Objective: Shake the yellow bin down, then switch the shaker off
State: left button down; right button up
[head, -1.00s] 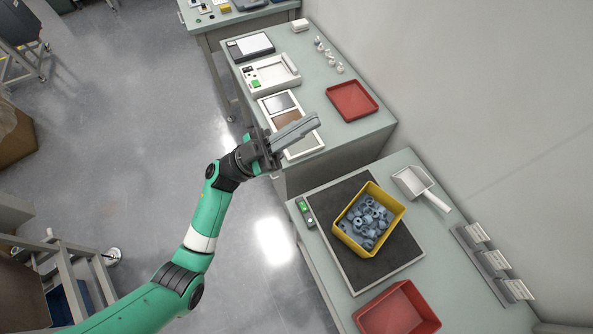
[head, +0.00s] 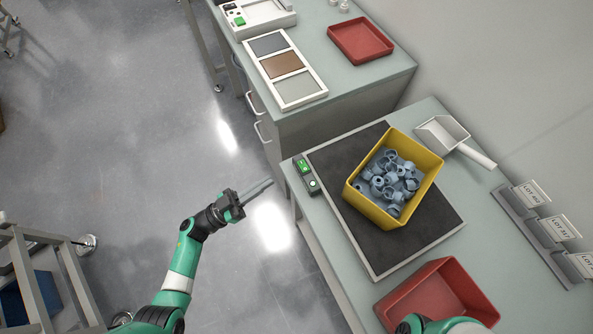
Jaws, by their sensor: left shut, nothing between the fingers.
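The yellow bin (head: 433,164) holds a heap of blue-grey caps (head: 388,181) and sits slightly turned on the dark pad of the shaker (head: 336,160). The shaker's switch box (head: 304,170) is at the bench's left edge, with a green part and a round pale button below it. My left gripper (head: 262,187) is shut and empty, left of the switch box and apart from it, over the floor beside the bench. Part of my right arm shows at the bottom edge; its gripper is out of view.
A red bin (head: 410,287) stands in front of the shaker. A white scoop (head: 443,134) lies behind the yellow bin. Lot label holders (head: 545,232) line the right side. Another bench behind holds a red tray (head: 360,41) and a three-panel frame (head: 285,67).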

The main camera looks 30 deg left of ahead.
aim_at(303, 166)
pick_arm(q)
jog(key=shift+w, duration=0.1)
jog(key=b+x, duration=0.2)
jog(key=x, duration=0.6)
jog(key=shift+w+d+r, duration=0.1)
jog(key=shift+w+d, duration=0.15)
jog(key=shift+w, duration=0.05)
jog(key=shift+w+d+b, duration=0.4)
jog(key=shift+w+b, duration=0.15)
notch_tip(303, 166, down, 3)
jog(key=shift+s+r+b, duration=0.1)
jog(key=shift+s+b, duration=0.05)
jog(key=shift+b, duration=0.8)
jog(key=shift+s+f, duration=0.15)
jog(key=shift+f, duration=0.2)
jog(key=shift+d, duration=0.1)
